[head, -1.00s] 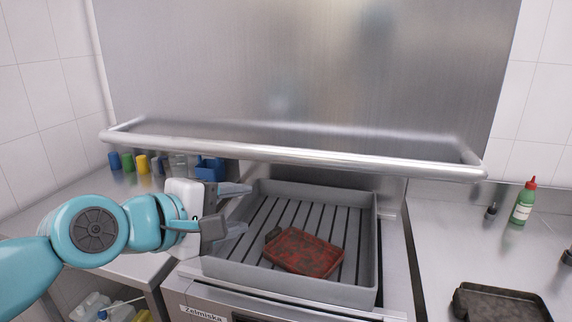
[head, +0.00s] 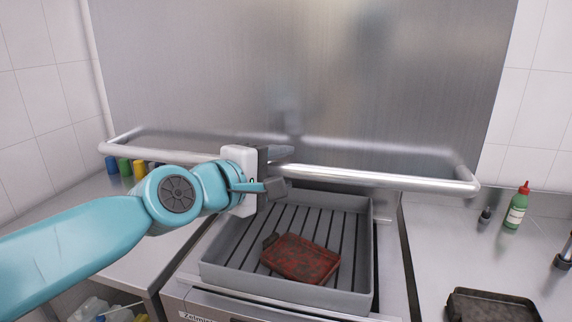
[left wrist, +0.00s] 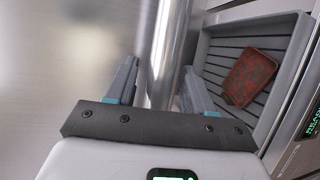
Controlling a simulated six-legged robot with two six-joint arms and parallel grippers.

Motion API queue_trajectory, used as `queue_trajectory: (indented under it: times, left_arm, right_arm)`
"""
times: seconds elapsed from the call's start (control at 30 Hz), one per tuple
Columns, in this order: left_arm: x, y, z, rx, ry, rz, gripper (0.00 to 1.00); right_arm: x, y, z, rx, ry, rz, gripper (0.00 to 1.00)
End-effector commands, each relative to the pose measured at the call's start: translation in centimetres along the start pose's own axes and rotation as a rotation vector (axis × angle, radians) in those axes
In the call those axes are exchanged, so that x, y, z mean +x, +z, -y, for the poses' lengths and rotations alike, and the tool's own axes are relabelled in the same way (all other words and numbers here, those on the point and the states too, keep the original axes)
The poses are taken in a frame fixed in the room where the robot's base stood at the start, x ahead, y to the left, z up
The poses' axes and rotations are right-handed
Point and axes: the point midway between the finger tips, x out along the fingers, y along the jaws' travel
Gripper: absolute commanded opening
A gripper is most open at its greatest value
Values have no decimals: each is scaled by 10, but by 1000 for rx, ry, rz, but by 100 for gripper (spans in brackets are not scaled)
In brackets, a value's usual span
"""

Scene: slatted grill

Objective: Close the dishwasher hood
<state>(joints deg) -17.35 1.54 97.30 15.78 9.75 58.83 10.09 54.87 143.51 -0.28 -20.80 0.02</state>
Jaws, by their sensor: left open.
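The dishwasher hood (head: 300,75) is a large brushed-metal box, raised above the machine. A long round handle bar (head: 375,178) runs across its lower front. My left gripper (head: 284,170) is at the bar, left of its middle, with its jaws open. In the left wrist view the bar (left wrist: 166,50) passes between the two spread fingers (left wrist: 158,88); I cannot tell if either touches it. Below the hood, a grey slatted rack (head: 225,268) holds a dirty reddish-brown tray (head: 300,259). The rack also shows in the left wrist view (left wrist: 290,22). My right gripper is not in view.
Steel counters flank the machine. Several coloured containers (head: 126,167) stand at the back left, partly behind my arm.

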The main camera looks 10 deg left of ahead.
Motion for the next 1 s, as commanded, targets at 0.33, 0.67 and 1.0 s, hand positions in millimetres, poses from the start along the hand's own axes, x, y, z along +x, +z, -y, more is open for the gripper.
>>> queue_trajectory:
  times: [0.33, 0.67, 1.0]
  left_arm:
    - [22, 0, -1, 0, 2, -1, 53]
    - [22, 0, 0, 0, 1, -1, 0]
    - [22, -5, 13, -1, 0, -2, 0]
  right_arm:
    - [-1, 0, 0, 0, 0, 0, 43]
    - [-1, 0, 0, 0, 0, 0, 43]
    - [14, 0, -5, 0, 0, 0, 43]
